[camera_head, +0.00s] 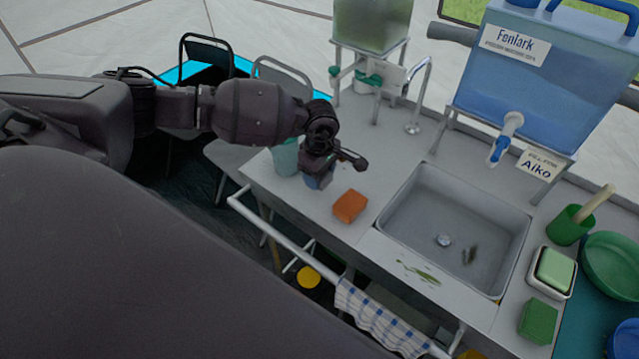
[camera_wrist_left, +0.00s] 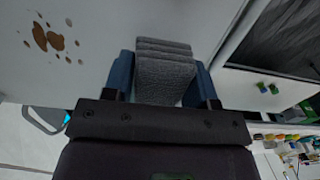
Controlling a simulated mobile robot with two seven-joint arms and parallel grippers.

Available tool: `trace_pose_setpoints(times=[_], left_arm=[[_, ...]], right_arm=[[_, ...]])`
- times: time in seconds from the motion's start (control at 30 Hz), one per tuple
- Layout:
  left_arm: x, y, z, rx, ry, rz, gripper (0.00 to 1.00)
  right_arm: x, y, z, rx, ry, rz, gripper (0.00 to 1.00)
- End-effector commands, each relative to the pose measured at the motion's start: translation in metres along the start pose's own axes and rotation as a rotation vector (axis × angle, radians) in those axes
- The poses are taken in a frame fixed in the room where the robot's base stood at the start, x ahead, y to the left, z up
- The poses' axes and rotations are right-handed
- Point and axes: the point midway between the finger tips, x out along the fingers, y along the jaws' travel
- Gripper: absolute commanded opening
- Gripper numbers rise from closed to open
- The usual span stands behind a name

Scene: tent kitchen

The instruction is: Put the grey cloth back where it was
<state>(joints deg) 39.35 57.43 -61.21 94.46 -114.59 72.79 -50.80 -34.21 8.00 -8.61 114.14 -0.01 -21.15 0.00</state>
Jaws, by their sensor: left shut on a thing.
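The folded grey cloth (camera_wrist_left: 165,75) is between the two blue fingers of my left gripper (camera_wrist_left: 162,82) in the left wrist view, pressed from both sides. In the head view my left gripper (camera_head: 318,182) is low over the left part of the sink counter (camera_head: 330,225), just left of an orange sponge (camera_head: 350,206). The cloth is mostly hidden there by the gripper; I cannot tell whether it touches the counter. My right gripper is not in view.
A teal cup (camera_head: 285,157) stands close behind the gripper. The sink (camera_head: 455,240) lies to the right. A front rail (camera_head: 285,240) carries a blue-checked towel (camera_head: 385,318). A brown stain (camera_wrist_left: 45,37) marks the pale surface. Water tanks (camera_head: 530,75) stand behind.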

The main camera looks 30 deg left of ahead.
Motion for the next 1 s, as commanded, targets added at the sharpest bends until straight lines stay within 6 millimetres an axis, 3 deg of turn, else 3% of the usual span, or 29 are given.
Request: trace_pose_setpoints(times=[0.3,0.7,0.73,0.8,0.9,1.0], left_arm=[[0.038,-0.001,0.0,0.0,0.0,-0.001,0.3],[0.043,0.0,0.0,0.0,0.0,-0.001,0.3],[0.043,0.0,0.0,0.0,0.0,-0.001,0.54],[0.042,0.0,0.0,0.0,0.0,0.0,0.65],[0.042,0.0,0.0,0.0,0.0,0.0,0.78],[0.042,0.0,0.0,0.0,0.0,0.0,0.78]], right_arm=[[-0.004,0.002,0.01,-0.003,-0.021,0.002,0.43],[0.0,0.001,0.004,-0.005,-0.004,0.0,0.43],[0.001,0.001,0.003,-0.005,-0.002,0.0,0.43],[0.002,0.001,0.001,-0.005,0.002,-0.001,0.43],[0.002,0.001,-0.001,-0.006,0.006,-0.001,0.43],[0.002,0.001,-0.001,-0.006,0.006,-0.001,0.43]])
